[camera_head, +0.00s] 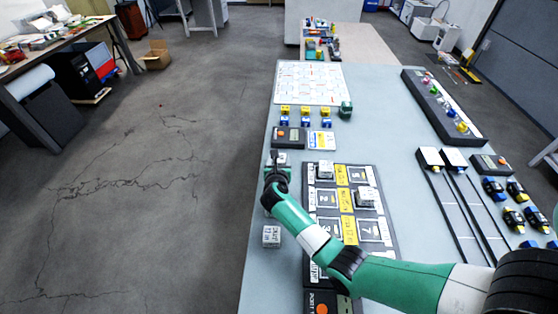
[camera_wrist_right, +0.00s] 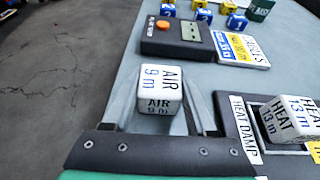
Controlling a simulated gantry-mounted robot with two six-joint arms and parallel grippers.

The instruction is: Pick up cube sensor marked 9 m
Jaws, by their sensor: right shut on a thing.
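The white cube sensor marked AIR 9 m (camera_wrist_right: 158,92) is in the middle of the right wrist view, between the two grey fingers of my right gripper (camera_wrist_right: 160,108). The gripper is shut on it. The marking shows on its top and front faces. In the head view my right gripper (camera_head: 277,172) is at the left side of the table, and the cube (camera_head: 282,158) is mostly hidden by it. I cannot tell whether the cube touches the table. My left gripper is not in view.
A dark board (camera_head: 391,236) with numbered pads holds white cubes, one marked HEAT 13 m (camera_wrist_right: 290,119). Another white cube (camera_head: 271,236) stands near the table's left edge. A dark box with an orange button (camera_wrist_right: 178,38) and a card (camera_wrist_right: 240,49) lie beyond the gripper.

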